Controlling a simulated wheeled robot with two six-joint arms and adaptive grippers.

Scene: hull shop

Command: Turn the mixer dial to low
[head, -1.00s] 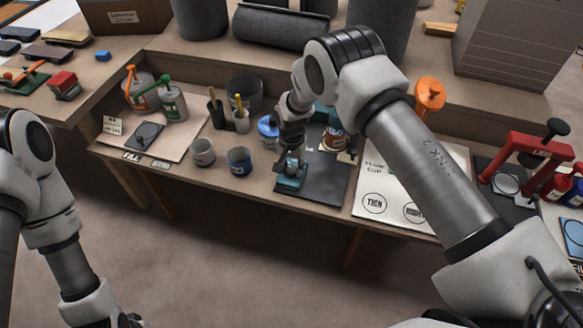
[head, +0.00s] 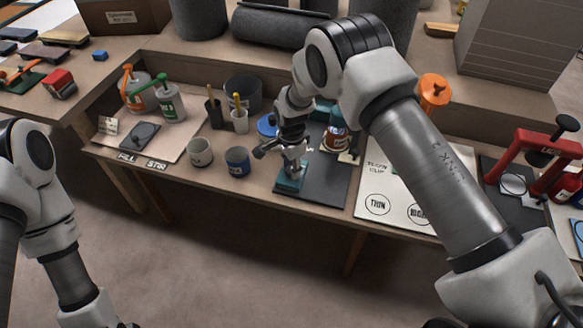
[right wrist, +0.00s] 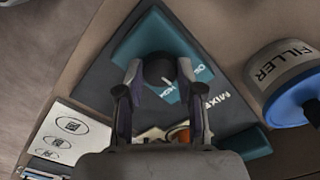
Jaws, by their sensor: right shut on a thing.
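The teal mixer (head: 291,181) stands on a dark mat marked MIXER at the bench's front edge. In the right wrist view its teal base (right wrist: 150,35) carries a round black dial (right wrist: 158,67). The dial's white pointer line slants toward the lower right of that picture. Small white letters beside the dial are partly hidden and I cannot read them surely. My right gripper (right wrist: 160,78) is shut on the dial, one finger on each side. In the head view this gripper (head: 291,160) is above the teal base. My left arm hangs at lower left, its gripper cut off by the frame.
A filler tin (right wrist: 285,75) with a blue lid stands close to the mixer mat.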

